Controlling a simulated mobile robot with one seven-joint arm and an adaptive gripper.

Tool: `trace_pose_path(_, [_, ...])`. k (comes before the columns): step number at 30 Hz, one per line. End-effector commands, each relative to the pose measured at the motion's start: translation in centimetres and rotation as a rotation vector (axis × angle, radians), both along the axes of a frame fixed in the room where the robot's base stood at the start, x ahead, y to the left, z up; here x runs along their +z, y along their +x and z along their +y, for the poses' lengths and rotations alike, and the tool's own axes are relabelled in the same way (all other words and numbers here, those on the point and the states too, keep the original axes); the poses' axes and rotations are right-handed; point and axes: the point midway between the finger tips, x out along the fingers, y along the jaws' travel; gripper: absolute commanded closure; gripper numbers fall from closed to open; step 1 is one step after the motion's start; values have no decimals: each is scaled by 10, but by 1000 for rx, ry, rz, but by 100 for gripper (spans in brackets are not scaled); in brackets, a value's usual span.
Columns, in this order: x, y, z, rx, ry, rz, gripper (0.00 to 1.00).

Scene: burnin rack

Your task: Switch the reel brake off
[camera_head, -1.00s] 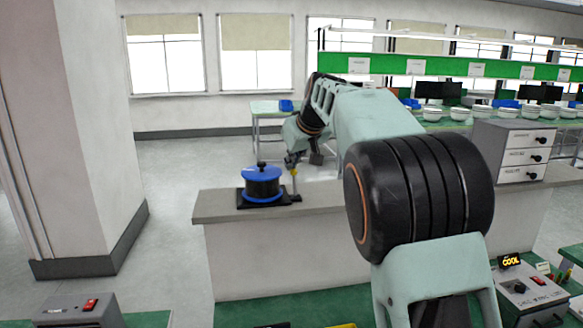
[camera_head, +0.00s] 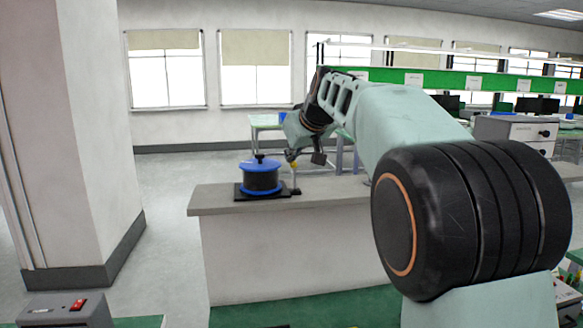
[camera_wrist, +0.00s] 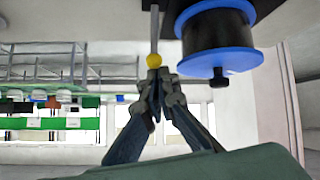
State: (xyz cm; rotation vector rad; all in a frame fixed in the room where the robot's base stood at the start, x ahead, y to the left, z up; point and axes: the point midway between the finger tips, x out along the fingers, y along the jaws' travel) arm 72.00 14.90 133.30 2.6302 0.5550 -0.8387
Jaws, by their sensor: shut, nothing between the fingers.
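The reel (camera_head: 261,175), black with blue flanges and a black knob on top, stands on a dark base plate on the grey counter (camera_head: 215,205). Right beside it is the brake lever, a thin upright rod with a yellow ball (camera_head: 294,165) on top. In the wrist view, which is upside down, the yellow ball (camera_wrist: 153,60) and the reel (camera_wrist: 218,38) show too. My gripper (camera_wrist: 160,75) is shut and empty, its fingertips close to the yellow ball; I cannot tell if they touch it. In the head view my gripper (camera_head: 292,153) is small and partly hidden by the wrist.
A grey box with a red switch (camera_head: 77,304) stands at the lower left. A white pillar (camera_head: 75,130) rises at the left. A drawer unit (camera_head: 520,132) stands at the right. The counter right of the lever is clear.

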Motion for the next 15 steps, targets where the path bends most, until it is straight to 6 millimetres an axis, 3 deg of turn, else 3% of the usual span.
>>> trace_pose_path(1, [-10, -3, -1, 0, 4, -17, 100])
trace_pose_path(15, [-12, -21, -5, 0, 43, -219, 100])
